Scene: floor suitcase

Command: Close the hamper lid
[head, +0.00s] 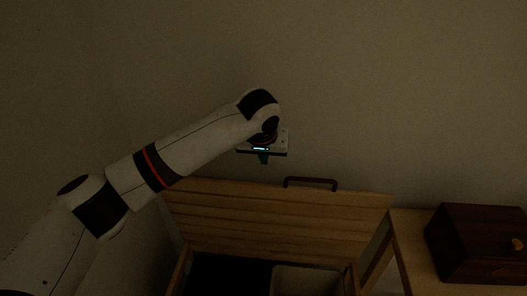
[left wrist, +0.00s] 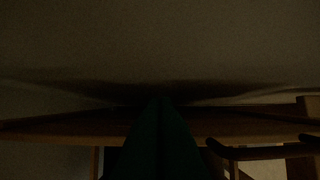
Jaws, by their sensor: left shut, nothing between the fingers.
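The hamper (head: 180,269) is a wooden box with a dark inside, at the bottom of the head view. Its slatted wooden lid (head: 270,222) stands open, raised at the back near the wall. A dark handle (head: 310,182) sits on the lid's top edge. My left gripper (head: 263,160) is shut and empty, just above the lid's top edge and left of the handle. In the left wrist view its green fingers are together, with the lid's edge (left wrist: 60,126) running across and the handle (left wrist: 265,152) at the right. My right gripper does not show.
A light-coloured bin or liner (head: 305,281) is inside the hamper at the right. A wooden table (head: 418,250) stands to the right with a dark wooden box (head: 478,243) on it. A plain wall rises close behind the lid. The scene is dim.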

